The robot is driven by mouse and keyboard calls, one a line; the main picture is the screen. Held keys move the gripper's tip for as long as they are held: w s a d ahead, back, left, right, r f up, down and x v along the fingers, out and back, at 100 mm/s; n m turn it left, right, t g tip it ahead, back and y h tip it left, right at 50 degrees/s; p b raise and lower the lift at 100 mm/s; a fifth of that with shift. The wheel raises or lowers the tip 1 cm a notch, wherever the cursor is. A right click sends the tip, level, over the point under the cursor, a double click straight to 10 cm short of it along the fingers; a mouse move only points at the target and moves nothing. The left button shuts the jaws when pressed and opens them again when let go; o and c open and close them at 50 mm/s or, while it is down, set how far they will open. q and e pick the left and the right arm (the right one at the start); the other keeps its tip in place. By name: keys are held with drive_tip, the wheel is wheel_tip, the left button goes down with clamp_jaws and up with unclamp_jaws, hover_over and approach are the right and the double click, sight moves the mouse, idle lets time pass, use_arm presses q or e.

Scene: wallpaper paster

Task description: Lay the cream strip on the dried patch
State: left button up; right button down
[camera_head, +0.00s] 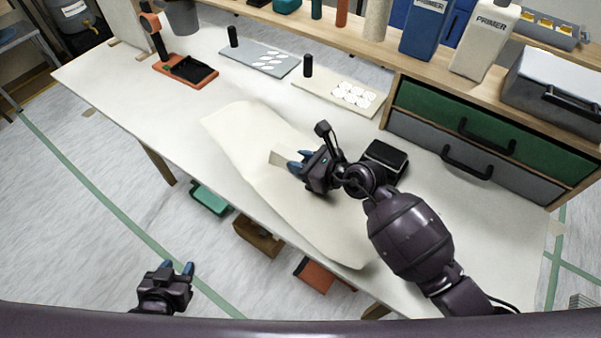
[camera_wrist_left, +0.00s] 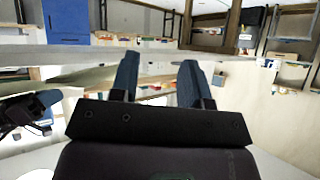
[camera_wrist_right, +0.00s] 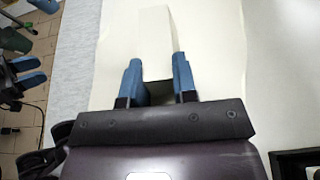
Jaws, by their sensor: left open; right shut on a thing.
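My right gripper (camera_head: 297,161) is shut on a pale cream oblong piece (camera_head: 281,156), over a wide cream sheet (camera_head: 235,128). In the right wrist view the piece (camera_wrist_right: 155,30) points away from between the blue fingertips (camera_wrist_right: 158,72). The sheet (camera_wrist_right: 215,60) is behind it, and I cannot tell whether they touch. The sheet lies along the table's front side. I cannot tell which of these is the named strip, and no dried patch stands out. My left gripper (camera_head: 178,268) is open and empty, off the table's front edge; its fingers also show in the left wrist view (camera_wrist_left: 157,75).
Boards with white ovals, one grey (camera_head: 240,56) and one cream (camera_head: 325,93), lie at the back. An orange stand (camera_head: 185,72) is at the far left. Drawers (camera_head: 480,130) and a shelf with primer containers (camera_head: 490,35) bound the back right. The table (camera_head: 120,85) is bare at front left.

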drive_tip(key=shift+f, duration=0.55)
wheel_tip(320, 180, down, 3)
drive_tip(key=shift+f+b, duration=0.15)
drive_tip(key=shift+b, duration=0.6)
use_arm(q)
drive_tip(key=shift+w+d+f, duration=0.1)
drive_tip(key=shift+w+f, duration=0.1)
drive_tip(key=shift+w, duration=0.1)
use_arm(e)
drive_tip(key=c, duration=1.4)
unclamp_jaws()
drive_tip(key=shift+f, duration=0.15)
use_arm(q)
drive_tip(key=shift+s, duration=0.1)
use_arm(e)
drive_tip(key=o, duration=0.5)
